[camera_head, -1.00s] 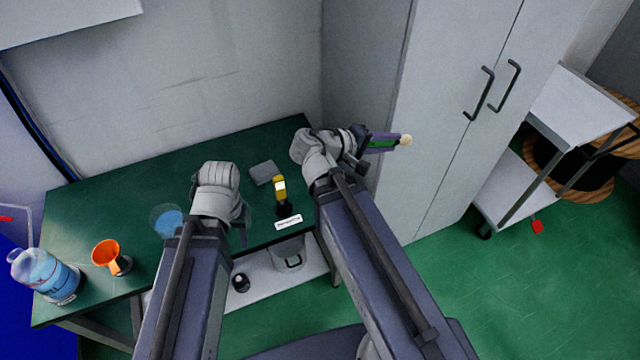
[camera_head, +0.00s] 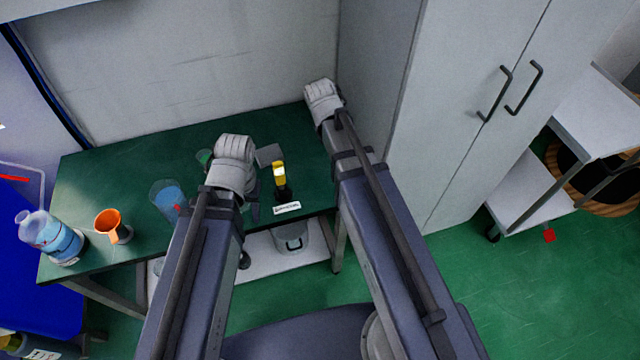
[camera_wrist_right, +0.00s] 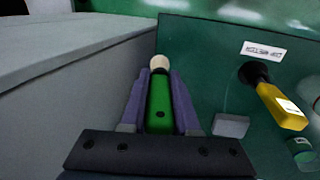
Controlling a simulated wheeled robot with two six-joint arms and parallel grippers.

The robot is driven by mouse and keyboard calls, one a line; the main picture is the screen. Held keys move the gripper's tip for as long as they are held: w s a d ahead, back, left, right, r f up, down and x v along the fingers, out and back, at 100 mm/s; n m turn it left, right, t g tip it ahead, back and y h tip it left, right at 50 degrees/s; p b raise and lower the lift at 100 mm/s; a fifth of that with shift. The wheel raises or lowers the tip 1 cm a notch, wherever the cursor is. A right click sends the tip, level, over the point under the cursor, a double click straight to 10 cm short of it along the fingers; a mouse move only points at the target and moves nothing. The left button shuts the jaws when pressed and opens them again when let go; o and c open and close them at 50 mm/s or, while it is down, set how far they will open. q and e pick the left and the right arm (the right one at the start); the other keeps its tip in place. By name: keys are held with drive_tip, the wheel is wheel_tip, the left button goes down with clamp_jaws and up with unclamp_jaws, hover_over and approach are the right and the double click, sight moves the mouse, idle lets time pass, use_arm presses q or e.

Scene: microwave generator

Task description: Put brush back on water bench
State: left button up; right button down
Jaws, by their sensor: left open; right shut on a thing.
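The brush (camera_wrist_right: 159,103) has a green handle and a cream round tip. In the right wrist view my right gripper (camera_wrist_right: 160,82) is shut on it, its purple fingers on both sides and the tip pointing away. In the head view my right gripper (camera_head: 322,98) is over the bench's back right corner by the cabinet; its fingers and the brush are hidden there. The green bench (camera_head: 90,185) also fills much of the right wrist view (camera_wrist_right: 200,65). My left gripper (camera_head: 236,155) is open over the bench's middle, its fingers mostly hidden by its own wrist.
On the bench are a yellow-handled item (camera_head: 279,172), a grey block (camera_head: 269,154), a white label (camera_head: 287,207), a blue-liquid beaker (camera_head: 167,197), an orange cup (camera_head: 109,224) and a large bottle (camera_head: 48,236). A tall grey cabinet (camera_head: 430,140) stands close on the right.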

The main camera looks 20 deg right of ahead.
drive_tip(key=w+a+y, duration=0.2)
drive_tip(key=a+y, duration=0.1)
drive_tip(key=a, duration=0.2)
wheel_tip(320, 180, down, 11)
drive_tip(key=b, duration=1)
drive_tip(key=shift+r, duration=0.15)
drive_tip(key=shift+a+r, duration=0.1)
drive_tip(key=c, duration=0.7)
unclamp_jaws()
drive_tip(key=shift+o, duration=0.2)
wheel_tip(320, 180, up, 12)
drive_tip(key=p, duration=1.2)
drive_tip(key=s+a+n+h, duration=0.1)
drive_tip(key=s+a+n, duration=0.2)
drive_tip(key=s+a, duration=0.7)
drive_tip(key=s, duration=0.4)
drive_tip(key=shift+a, duration=0.2)
